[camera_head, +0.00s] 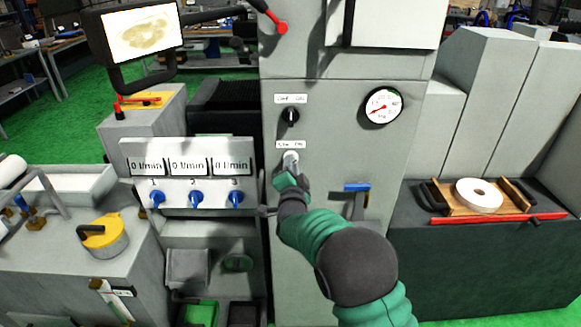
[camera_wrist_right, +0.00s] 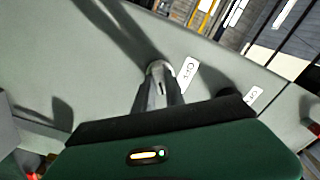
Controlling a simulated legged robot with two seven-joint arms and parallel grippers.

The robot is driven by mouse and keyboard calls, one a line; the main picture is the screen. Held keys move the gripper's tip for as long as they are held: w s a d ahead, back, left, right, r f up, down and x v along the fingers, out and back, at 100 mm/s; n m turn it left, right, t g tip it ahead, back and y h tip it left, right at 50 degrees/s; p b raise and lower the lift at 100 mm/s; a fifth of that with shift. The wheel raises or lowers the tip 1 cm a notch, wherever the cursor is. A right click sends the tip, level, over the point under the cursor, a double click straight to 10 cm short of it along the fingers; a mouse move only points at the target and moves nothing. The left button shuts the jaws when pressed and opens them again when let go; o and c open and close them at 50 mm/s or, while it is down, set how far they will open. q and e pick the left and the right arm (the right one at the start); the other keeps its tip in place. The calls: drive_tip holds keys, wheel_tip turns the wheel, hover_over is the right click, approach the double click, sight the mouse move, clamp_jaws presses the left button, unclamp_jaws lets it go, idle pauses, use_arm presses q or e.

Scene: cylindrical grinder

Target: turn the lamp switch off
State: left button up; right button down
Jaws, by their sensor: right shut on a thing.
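Two rotary switches sit one above the other on the grey machine front. The upper black switch knob (camera_head: 291,116) is uncovered, below a small white label (camera_head: 291,99). The lower switch is below a second white label (camera_head: 290,145) and is mostly hidden by my right gripper (camera_head: 290,162), whose fingertips are shut on it. The wrist view shows the fingers (camera_wrist_right: 161,88) against the panel next to a label reading OFF (camera_wrist_right: 187,74). I cannot tell the knob's angle, and the labels' small print is not clear in the head view. My left gripper is not in view.
A round gauge (camera_head: 382,106) is right of the switches, and a blue-handled lever (camera_head: 357,188) is below right, close to my forearm. Several blue valves (camera_head: 196,197) are on the left panel. A red-tipped lever (camera_head: 281,27) hangs above.

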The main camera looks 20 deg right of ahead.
drive_tip(key=n, duration=1)
drive_tip(key=shift+r+n, duration=0.35)
drive_tip(key=shift+n, duration=0.05)
idle(0.4)
drive_tip(key=c, duration=1.4)
unclamp_jaws()
drive_tip(key=shift+w+f, duration=0.1)
drive_tip(key=shift+a+f, duration=0.1)
